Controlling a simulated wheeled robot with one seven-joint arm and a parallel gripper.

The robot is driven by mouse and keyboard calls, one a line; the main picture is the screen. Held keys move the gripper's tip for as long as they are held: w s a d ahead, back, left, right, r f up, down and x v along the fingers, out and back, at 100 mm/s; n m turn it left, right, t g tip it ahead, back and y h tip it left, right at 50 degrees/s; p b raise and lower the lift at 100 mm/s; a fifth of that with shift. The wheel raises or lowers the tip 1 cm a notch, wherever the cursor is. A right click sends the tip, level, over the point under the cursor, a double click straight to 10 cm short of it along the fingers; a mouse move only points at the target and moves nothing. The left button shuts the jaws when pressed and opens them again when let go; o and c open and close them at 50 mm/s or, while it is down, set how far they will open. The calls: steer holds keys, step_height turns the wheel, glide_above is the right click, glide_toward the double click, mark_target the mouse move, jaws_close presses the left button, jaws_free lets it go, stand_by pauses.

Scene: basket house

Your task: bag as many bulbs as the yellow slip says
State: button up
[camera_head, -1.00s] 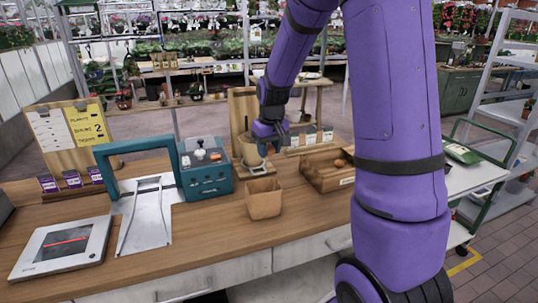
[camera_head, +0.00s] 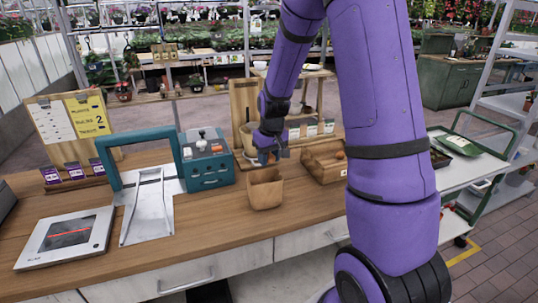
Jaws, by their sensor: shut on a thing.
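The yellow slip (camera_head: 87,115) is pinned on a wooden board at the left; a figure 2 shows on it, beside small print I can barely read. A brown paper bag (camera_head: 265,189) stands open on the wooden counter. My gripper (camera_head: 268,157) is just above and behind the bag's mouth, pointing down. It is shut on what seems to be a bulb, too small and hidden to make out. A wooden box (camera_head: 324,172) right of the bag holds at least one brown bulb (camera_head: 340,155). The bag's inside is hidden.
A teal machine (camera_head: 207,165) with a teal frame and metal chute (camera_head: 148,206) stands left of the bag. A flat scale-like device (camera_head: 66,238) lies front left. A pot with a wooden back panel stands behind my gripper. The counter's front is clear.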

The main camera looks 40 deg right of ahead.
mark_target(271, 156)
steer(key=o, duration=1)
step_height(271, 156, up, 11)
steer(key=s, duration=0.1)
steer(key=shift+s, duration=0.15)
steer(key=shift+f, duration=0.1)
